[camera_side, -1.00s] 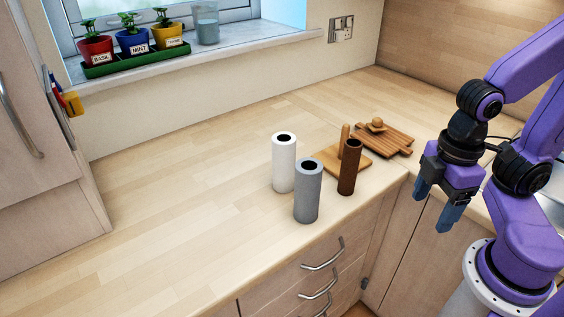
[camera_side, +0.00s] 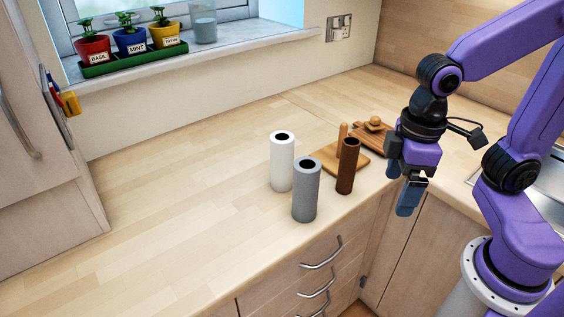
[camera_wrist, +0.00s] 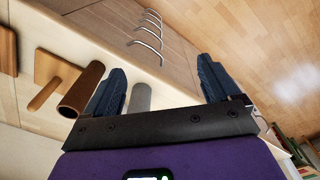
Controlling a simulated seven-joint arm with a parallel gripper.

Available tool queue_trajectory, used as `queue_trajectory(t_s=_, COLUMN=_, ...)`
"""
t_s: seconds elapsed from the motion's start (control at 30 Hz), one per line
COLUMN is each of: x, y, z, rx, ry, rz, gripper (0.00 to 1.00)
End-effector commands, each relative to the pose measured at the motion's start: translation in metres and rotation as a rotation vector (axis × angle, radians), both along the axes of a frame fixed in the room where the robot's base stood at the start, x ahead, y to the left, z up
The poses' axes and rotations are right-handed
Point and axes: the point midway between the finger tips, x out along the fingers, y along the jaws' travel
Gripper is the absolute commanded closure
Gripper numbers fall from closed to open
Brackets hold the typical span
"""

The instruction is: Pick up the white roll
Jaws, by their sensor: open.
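The white roll (camera_side: 282,162) stands upright on the worktop in the side view, behind and left of a grey roll (camera_side: 306,190). A brown roll (camera_side: 346,166) stands to its right. My gripper (camera_side: 407,197) is open and empty, out past the worktop's front edge, to the right of all three rolls. In the wrist view my open fingers (camera_wrist: 161,86) point towards the drawer fronts and floor. The brown roll (camera_wrist: 82,90) and part of the grey roll (camera_wrist: 140,98) show there beside and behind the left finger. I do not make out the white roll in the wrist view.
A wooden board with an upright peg (camera_side: 343,135) and a slatted board (camera_side: 378,137) lie behind the brown roll. Drawer handles (camera_side: 322,255) jut out below the edge. Potted herbs (camera_side: 131,40) stand on the sill. The worktop's left side (camera_side: 170,205) is clear.

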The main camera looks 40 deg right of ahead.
Motion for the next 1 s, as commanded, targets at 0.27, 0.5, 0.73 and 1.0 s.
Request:
queue_trajectory(t_s=0.27, x=0.091, y=0.041, z=0.037, rx=-0.001, ry=-0.021, rz=-0.469, gripper=0.10)
queue_trajectory(t_s=0.5, x=0.167, y=0.057, z=0.064, rx=-0.001, ry=-0.045, rz=-0.876, gripper=0.10)
queue_trajectory(t_s=0.73, x=0.233, y=0.058, z=0.085, rx=0.002, ry=-0.071, rz=-1.262, gripper=0.10)
queue_trajectory(t_s=1.0, x=0.275, y=0.049, z=0.099, rx=0.007, ry=-0.093, rz=-1.553, gripper=0.10)
